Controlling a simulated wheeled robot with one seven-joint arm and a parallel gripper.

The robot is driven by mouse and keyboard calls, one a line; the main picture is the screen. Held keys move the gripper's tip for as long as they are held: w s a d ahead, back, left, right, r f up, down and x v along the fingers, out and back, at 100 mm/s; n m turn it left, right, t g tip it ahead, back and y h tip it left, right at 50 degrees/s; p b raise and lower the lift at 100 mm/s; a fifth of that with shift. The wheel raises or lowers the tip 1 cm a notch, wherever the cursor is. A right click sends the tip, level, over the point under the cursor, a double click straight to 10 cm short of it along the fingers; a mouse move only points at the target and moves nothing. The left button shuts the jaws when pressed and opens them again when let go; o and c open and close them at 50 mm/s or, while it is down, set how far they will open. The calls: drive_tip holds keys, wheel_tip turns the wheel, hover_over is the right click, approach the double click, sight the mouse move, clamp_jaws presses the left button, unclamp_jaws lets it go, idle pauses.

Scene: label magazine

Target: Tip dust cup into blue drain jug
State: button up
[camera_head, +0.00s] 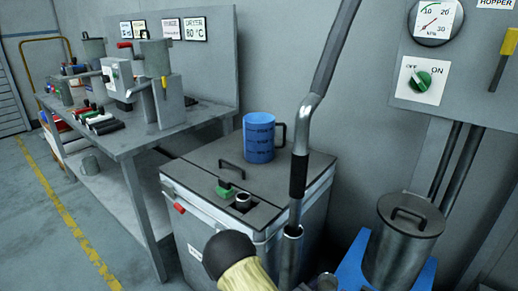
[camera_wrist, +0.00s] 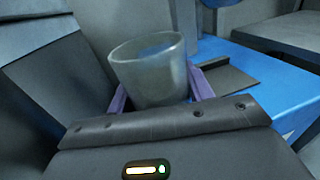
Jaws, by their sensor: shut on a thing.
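The dust cup (camera_wrist: 148,75) is a clear, open-topped cup in the wrist view, tilted a little in the picture. My gripper (camera_wrist: 160,90) is shut on it, with a purple finger on each side. I cannot make out its contents. The blue drain jug (camera_head: 259,138), with dark bands and a dark handle on its right, stands upright on the grey cabinet in the head view. My gripper is not clearly visible in the head view; part of my arm shows at the bottom.
The grey cabinet (camera_head: 190,178) has a lid handle (camera_head: 231,168) and a green switch (camera_head: 226,190). A metal pipe (camera_head: 307,125) rises in front of it, right of the jug. A lidded metal canister (camera_head: 400,245) stands in a blue frame (camera_head: 350,270). A cluttered workbench (camera_head: 150,140) is at left.

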drive_tip(key=w+n+t+y, duration=0.1)
drive_tip(key=w+r+n+t+y, duration=0.1)
drive_tip(key=w, duration=0.1)
drive_tip(key=w+n+t+y, duration=0.1)
drive_tip(key=y, duration=0.1)
drive_tip(key=shift+w+d+r, duration=0.15)
drive_tip(key=shift+d+r, duration=0.05)
drive_tip(key=shift+r, duration=0.15)
drive_tip(key=shift+w+a+r+n+t+y, duration=0.15)
drive_tip(key=shift+w+n+t+y, duration=0.4)
drive_tip(key=shift+n+y, duration=0.35)
drive_tip(key=shift+w+a+r+n+t+y, duration=0.15)
drive_tip(key=shift+w+n+t+y, duration=0.4)
drive_tip(key=shift+y, duration=0.55)
drive_tip(key=shift+w+f, duration=0.1)
drive_tip(key=shift+f, duration=0.05)
